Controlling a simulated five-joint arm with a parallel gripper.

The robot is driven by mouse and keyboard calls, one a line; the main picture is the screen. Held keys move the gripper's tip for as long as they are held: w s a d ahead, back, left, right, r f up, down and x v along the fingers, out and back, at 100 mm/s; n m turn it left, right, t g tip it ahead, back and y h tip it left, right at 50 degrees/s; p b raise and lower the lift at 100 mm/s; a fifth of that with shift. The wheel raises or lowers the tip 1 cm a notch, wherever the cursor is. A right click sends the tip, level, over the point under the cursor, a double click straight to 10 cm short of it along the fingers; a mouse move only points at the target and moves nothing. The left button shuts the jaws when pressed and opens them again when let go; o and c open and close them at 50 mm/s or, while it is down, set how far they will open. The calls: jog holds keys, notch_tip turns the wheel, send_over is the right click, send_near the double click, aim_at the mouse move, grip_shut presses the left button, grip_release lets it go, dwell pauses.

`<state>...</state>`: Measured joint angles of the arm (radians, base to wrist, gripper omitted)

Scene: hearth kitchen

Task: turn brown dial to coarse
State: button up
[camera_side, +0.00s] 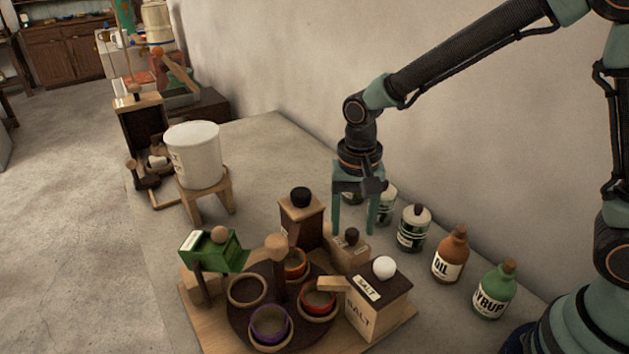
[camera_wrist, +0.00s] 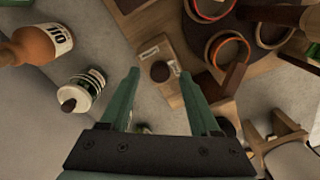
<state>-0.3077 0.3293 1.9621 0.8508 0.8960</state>
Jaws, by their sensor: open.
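The brown dial (camera_side: 351,236) is a small dark round knob on a low wooden block (camera_side: 346,257), behind the salt box. In the wrist view the dial (camera_wrist: 159,71) shows from above, with small pale labels on the block beside it. Their writing is too small to read. My gripper (camera_side: 354,231) points down with its two green fingers apart and nothing held. In the wrist view my gripper's fingertips (camera_wrist: 160,73) appear on either side of the dial. I cannot tell whether they are down at its height or whether they touch it.
A salt box (camera_side: 377,304) with a white knob stands in front of the block. A tall wooden box (camera_side: 302,218) with a black knob stands to its left. A round dark tray (camera_side: 238,325) holds ringed cups. Bottles, including oil (camera_side: 450,256) and syrup (camera_side: 492,292), stand right.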

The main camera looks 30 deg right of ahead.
jog(key=shift+f, duration=0.45)
grip_shut()
